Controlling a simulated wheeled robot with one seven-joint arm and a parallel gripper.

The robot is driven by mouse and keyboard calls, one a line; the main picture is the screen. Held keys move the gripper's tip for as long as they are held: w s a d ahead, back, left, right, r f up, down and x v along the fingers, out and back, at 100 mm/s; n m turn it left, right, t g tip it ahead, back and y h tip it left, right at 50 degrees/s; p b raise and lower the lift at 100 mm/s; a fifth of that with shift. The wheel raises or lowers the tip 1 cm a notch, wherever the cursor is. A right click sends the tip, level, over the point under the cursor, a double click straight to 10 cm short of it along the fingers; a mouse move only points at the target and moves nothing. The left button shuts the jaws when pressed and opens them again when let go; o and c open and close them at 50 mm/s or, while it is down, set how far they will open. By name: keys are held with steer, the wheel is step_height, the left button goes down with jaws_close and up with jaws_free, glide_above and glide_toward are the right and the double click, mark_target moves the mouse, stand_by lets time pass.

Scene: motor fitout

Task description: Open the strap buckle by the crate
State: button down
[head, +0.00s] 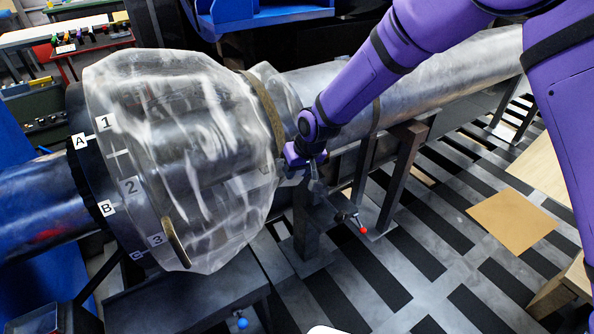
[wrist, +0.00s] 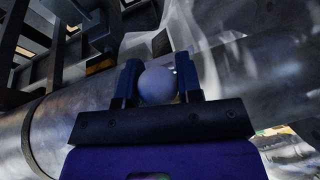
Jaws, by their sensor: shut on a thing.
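My gripper (head: 291,174) is at the right end of the plastic-wrapped motor part, beside a tan strap (head: 262,104) that runs around it. In the wrist view, my gripper (wrist: 158,76) has its two dark fingers on either side of a pale round knob (wrist: 157,87) and is shut on it. The knob is hidden behind my gripper in the head view. The buckle body and how it joins the knob cannot be made out. A red-tipped lever (head: 362,228) hangs below and right of my gripper. A blue knob (head: 242,323) shows at the lower edge.
The wrapped part (head: 190,150) carries labels 1, 2, 3 facing A, B, C on a dark collar. A metal shaft (head: 455,70) runs right over dark support posts (head: 408,165). A blue crate (head: 265,14) stands at the top. Open slatted floor lies at lower right.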

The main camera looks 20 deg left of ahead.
stand_by(0.3)
steer(key=c, duration=0.9)
jaws_free()
steer(key=v, duration=1)
steer(key=shift+d+r, duration=0.1)
steer(key=shift+r, duration=0.25)
steer(key=s+d+r+m+t+h, duration=0.1)
steer(key=s+d+r+m, duration=0.1)
steer(key=d+r, duration=0.9)
steer(key=s+d+r+m+t+h, duration=0.1)
steer(key=d+r+m+t, duration=0.1)
steer(key=d+r, duration=0.95)
steer(key=s+d+m, duration=0.1)
steer(key=s+d, duration=0.6)
steer(key=s+d+m+h, duration=0.1)
steer(key=s+d+m, duration=0.1)
steer(key=s+d, duration=0.5)
steer(key=s+d+r+m, duration=0.1)
steer(key=s+d, duration=0.6)
steer(key=d, duration=0.2)
steer(key=shift+s+t+h, duration=0.3)
steer(key=shift+t+h, duration=0.1)
